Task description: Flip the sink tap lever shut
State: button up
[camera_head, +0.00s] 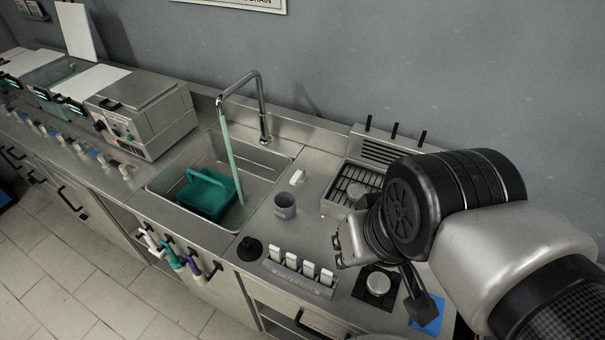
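The sink tap (263,108) is a tall silver gooseneck at the back edge of the sink. A greenish stream of water (231,160) runs from its spout into the steel sink basin (262,164), where a teal basket (208,194) sits. A small white piece (297,177) stands on the counter right of the basin; I cannot tell if it is the tap lever. My gripper (345,243) is over the counter at right, in front of the drain grate and well apart from the tap. Its fingers are small and partly hidden, so its opening is unclear.
A grey cup (285,206) stands right of the sink. A black knob (249,249) and a rack with several white rocker pieces (299,272) are at the counter's front. A slotted grate (353,185) is at the back. A metal boxy appliance (147,110) stands left of the sink.

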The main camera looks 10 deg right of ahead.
jog(key=w+m+y, duration=0.1)
jog(key=w+m, duration=0.1)
jog(key=w, duration=0.1)
jog(key=w+a+m+y, duration=0.1)
jog(key=w+m, duration=0.1)
jog(key=w, duration=0.2)
jog(key=w+a+m+g+y, duration=0.1)
jog(key=w+m, duration=0.1)
jog(key=w, duration=0.1)
jog(key=shift+w+a+f+m+p, duration=0.1)
jog(key=shift+w+f+m+p, duration=0.15)
jog(key=shift+f+m+p, duration=0.1)
grip_shut()
jog(key=m+t+y+p, duration=0.2)
jog(key=m+y, duration=0.2)
jog(key=m, duration=1.5)
send_near(298, 176)
jog(key=shift+n, duration=0.25)
jog(key=s+d, duration=0.2)
jog(key=s, duration=0.1)
jog(key=shift+s+d+f, duration=0.1)
jog(key=shift+s+d, duration=0.2)
jog(key=shift+d, duration=0.1)
jog(key=b+x, duration=0.2)
jog(key=x, duration=0.8)
jog(key=shift+w+b, duration=0.1)
jog(key=shift+b, duration=0.3)
jog(key=shift+t, duration=0.3)
